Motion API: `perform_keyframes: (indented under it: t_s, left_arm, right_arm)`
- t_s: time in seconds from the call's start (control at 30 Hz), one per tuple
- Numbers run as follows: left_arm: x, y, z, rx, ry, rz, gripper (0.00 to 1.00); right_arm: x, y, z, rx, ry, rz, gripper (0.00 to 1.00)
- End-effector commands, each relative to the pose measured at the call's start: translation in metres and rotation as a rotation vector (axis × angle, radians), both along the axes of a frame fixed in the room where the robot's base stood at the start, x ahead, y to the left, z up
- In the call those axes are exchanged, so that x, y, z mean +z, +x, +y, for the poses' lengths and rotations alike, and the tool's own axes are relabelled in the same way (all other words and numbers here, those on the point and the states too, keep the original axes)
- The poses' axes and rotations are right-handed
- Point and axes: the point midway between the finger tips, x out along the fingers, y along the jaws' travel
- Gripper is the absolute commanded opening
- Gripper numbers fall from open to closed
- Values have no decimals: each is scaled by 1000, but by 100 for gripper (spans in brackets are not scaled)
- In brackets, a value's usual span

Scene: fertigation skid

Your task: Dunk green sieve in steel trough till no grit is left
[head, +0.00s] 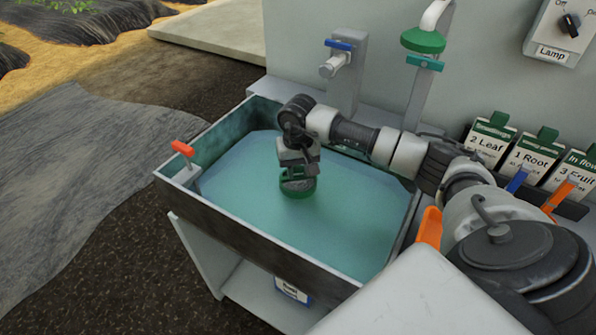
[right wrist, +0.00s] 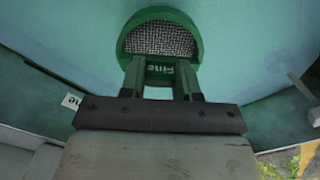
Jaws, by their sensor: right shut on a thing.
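The green sieve (head: 298,187) is in the middle of the steel trough (head: 262,237), at or in the blue-green water. My right gripper (head: 298,168) is above it, shut on its handle. In the right wrist view the sieve (right wrist: 161,40) shows its green rim, grey mesh and a handle lettered "Fine". The two fingers of my right gripper (right wrist: 161,82) are on either side of that handle. The mesh looks grey, and I cannot tell whether grit is on it. The head view does not show how deep the sieve sits. My left gripper is not in view.
A tap with a blue lever (head: 338,58) stands behind the trough, with a green-headed fitting (head: 423,42) to its right. A red-handled valve (head: 182,149) is at the trough's left corner. Labelled packs (head: 490,138) stand at the right. Open water surrounds the sieve.

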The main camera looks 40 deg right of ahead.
Motion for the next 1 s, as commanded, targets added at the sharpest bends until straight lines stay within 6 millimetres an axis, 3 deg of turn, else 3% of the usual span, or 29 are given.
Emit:
perform_keyframes:
  t_s: [1.0]
  left_arm:
    - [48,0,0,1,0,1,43]
  right_arm:
    - [85,0,0,1,0,-2,8]
